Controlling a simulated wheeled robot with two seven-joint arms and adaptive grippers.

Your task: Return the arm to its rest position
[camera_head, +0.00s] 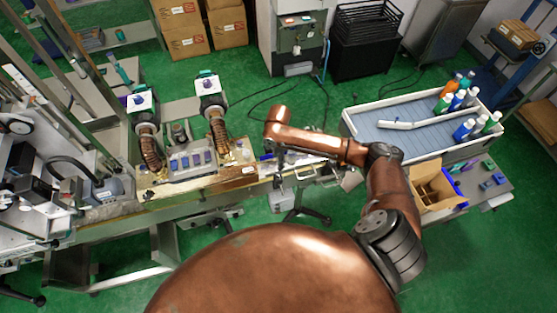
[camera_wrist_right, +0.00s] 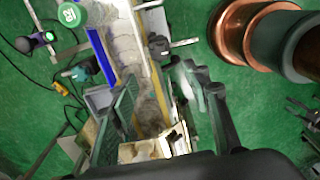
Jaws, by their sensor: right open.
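My copper right arm (camera_head: 315,142) reaches leftward from its elbow, over the right end of the conveyor (camera_head: 200,192). Its right gripper (camera_head: 282,168) hangs below the wrist, small and partly hidden, above or beside that conveyor end. In the right wrist view the dark fingers of the right gripper (camera_wrist_right: 165,105) stand apart, with the conveyor belt (camera_wrist_right: 128,50) showing beyond and between them. I see nothing held between them. My left arm and gripper are not in view.
A grey-blue tray (camera_head: 350,123) with several bottles (camera_head: 462,100) stands at the right. An open cardboard box (camera_head: 430,170) is below it. The applicator machine (camera_head: 195,160) is on the left. Cartons (camera_head: 185,40) and a black crate rack (camera_head: 360,50) stand behind.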

